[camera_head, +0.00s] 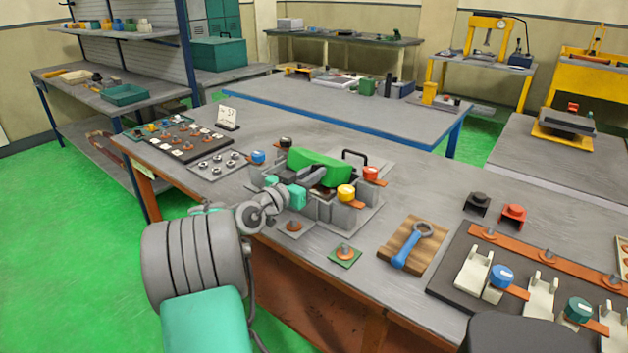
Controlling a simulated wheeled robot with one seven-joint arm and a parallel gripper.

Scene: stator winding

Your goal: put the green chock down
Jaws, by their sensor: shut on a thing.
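The green chock (318,166) is a bright green, long block with a rounded top. It sits at or just above the grey fixture (352,216) on the workbench; I cannot tell whether it rests on it. My arm reaches in from the lower left, and my gripper (318,184) is at the near side of the chock, shut on it. The fingertips are small and partly hidden among the fixture parts.
Around the fixture stand blue (258,157), yellow (346,193) and red (371,174) capped parts. A wooden board with a blue wrench (411,246) lies to the right. A dark tray of small parts (171,138) lies left. Bare bench (440,190) shows behind the board.

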